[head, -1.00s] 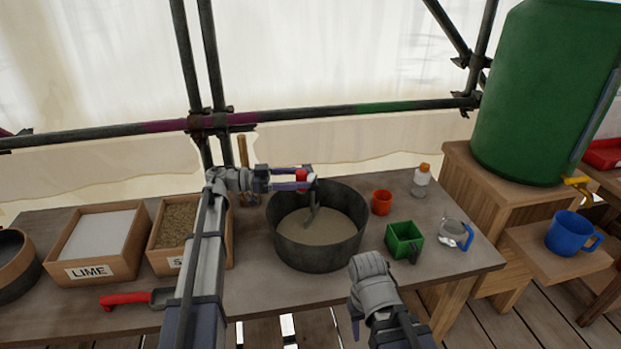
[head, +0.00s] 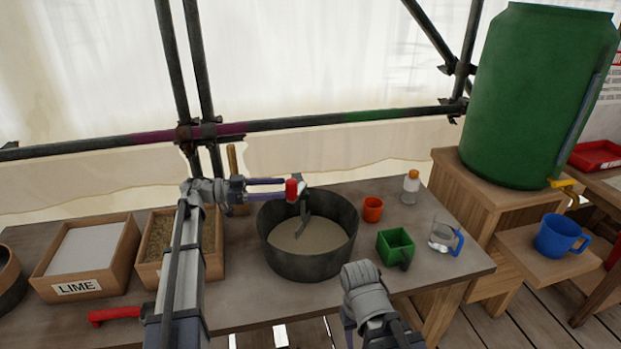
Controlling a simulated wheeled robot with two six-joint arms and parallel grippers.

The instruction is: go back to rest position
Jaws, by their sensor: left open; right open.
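My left gripper (head: 284,189) is open at the left rim of the dark mixing bucket (head: 310,262). Its fingertips are at the red grip of a grey tool (head: 291,189), which stands in the bucket with its curved end over the pale mix; whether they touch the grip is hard to tell. My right gripper (head: 348,326) is open and empty, low in the head view in front of the bucket, with its fingers partly hidden behind its own wrist.
Left of the bucket are a lime box (head: 85,258) and a sand box (head: 153,248). A red-handled tool (head: 113,316) lies at the front left.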

